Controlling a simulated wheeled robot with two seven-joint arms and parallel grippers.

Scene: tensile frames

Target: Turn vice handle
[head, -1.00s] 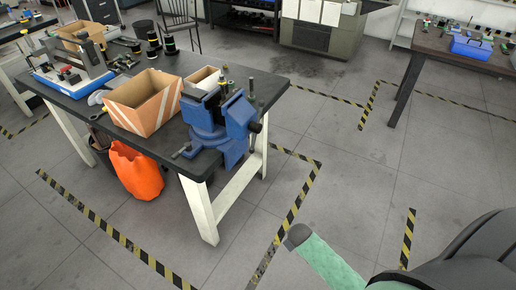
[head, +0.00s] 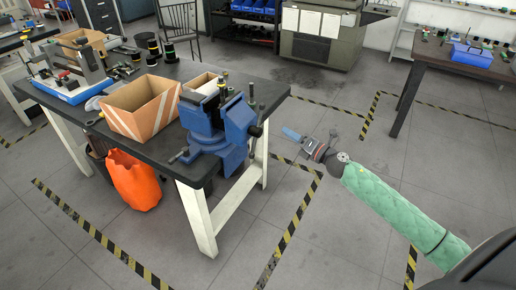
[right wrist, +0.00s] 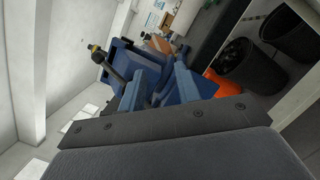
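A blue bench vice (head: 204,118) is mounted at the right front corner of the dark-topped workbench (head: 190,72). My left gripper is not visible.
An open cardboard box (head: 143,107) and a smaller box (head: 199,84) stand beside the vice. An orange bag (head: 134,180) is below the bench front. Another table (head: 452,55) stands at the far right. The floor (head: 345,108) between the tables is clear.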

